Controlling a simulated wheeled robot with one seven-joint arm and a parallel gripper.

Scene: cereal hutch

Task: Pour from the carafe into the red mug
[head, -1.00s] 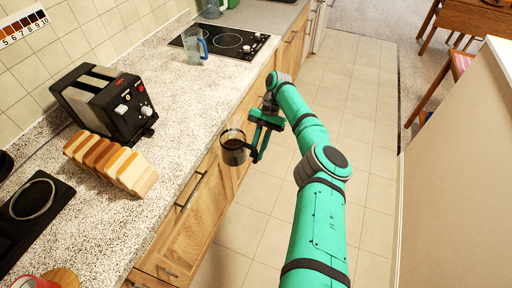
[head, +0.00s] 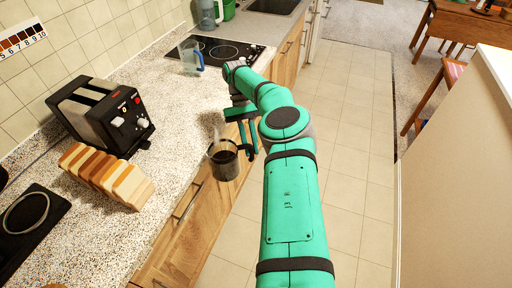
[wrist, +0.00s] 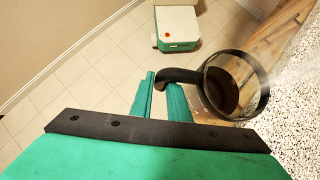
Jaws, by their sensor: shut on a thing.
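The glass carafe (head: 225,164) holds dark liquid and looks roughly upright at the counter's front edge. My gripper (head: 246,148) is shut on its black handle, to the right of the glass body. In the wrist view the carafe (wrist: 251,79) shows from above, with dark liquid inside and its handle reaching left to my gripper's green fingers (wrist: 160,84). The red mug is not visible in either view now.
A black toaster (head: 104,112) and a row of bread slices (head: 108,178) stand on the speckled counter (head: 180,110) left of the carafe. A blue-handled jug (head: 190,57) stands by the cooktop (head: 222,50). A black hotplate (head: 28,222) lies at lower left.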

